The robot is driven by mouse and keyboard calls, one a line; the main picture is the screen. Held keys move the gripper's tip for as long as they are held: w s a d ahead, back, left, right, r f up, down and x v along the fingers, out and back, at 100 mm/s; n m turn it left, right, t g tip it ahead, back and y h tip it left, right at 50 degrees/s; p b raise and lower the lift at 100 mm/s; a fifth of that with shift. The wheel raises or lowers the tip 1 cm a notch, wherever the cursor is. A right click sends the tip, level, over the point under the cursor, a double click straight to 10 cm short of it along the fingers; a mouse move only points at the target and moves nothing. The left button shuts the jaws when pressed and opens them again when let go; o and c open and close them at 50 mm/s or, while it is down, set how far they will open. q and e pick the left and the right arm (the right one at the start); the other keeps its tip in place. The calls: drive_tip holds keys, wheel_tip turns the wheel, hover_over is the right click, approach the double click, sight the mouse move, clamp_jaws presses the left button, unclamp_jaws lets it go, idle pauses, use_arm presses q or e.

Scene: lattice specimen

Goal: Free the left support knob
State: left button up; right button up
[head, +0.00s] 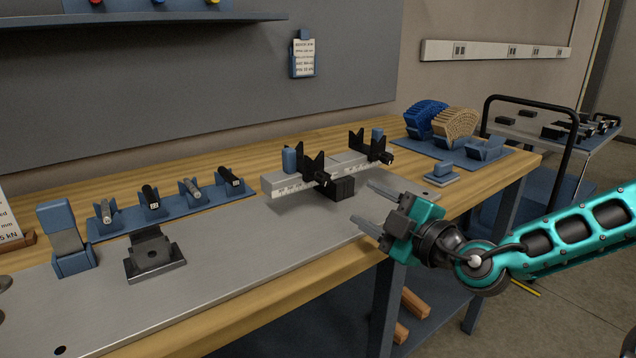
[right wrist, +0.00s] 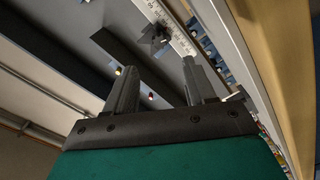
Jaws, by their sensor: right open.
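A metal beam with a ruled scale (head: 290,189) lies on the bench and carries two black V-shaped supports. The left support (head: 313,163) has a dark knob (head: 322,177) on its front side. The right support (head: 357,141) has its knob (head: 386,157) on the front side too. My right gripper (head: 363,204) is open and empty, in front of the beam and to the right of the left knob, apart from both knobs. In the right wrist view its fingers (right wrist: 163,82) stand apart, with a dark knob (right wrist: 157,36) beyond them; I cannot tell which one. My left gripper is not in view.
A blue rack (head: 170,214) with several rollers and a dark fixture (head: 154,257) stand to the left. Blue and tan lattice pieces (head: 455,122) stand back right. The metal plate (head: 235,258) is clear at the front middle.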

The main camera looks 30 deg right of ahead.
sight(327, 180)
drive_tip(key=shift+w+a+f+b, duration=0.1)
drive_tip(key=shift+w+f+b, duration=0.05)
drive_tip(key=shift+w+b, duration=1)
drive_tip(key=shift+w, duration=0.75)
drive_tip(key=shift+w+b, duration=0.5)
drive_tip(key=shift+w, duration=0.1)
drive_tip(key=shift+w+r+p, duration=0.25)
drive_tip(key=shift+r+p, duration=0.05)
drive_tip(key=shift+r, duration=0.05)
drive_tip(key=shift+w, duration=0.6)
drive_tip(key=shift+w+a+p, duration=0.2)
drive_tip(key=shift+w+p, duration=0.25)
drive_tip(key=shift+w, duration=0.25)
drive_tip(key=shift+w+a+f+p, duration=0.1)
drive_tip(key=shift+w+p, duration=0.2)
drive_tip(key=shift+w, duration=0.85)
drive_tip(key=shift+w+a+f+p, duration=0.1)
drive_tip(key=shift+w+p, duration=0.2)
drive_tip(key=shift+w, duration=0.85)
drive_tip(key=shift+c, duration=0.5)
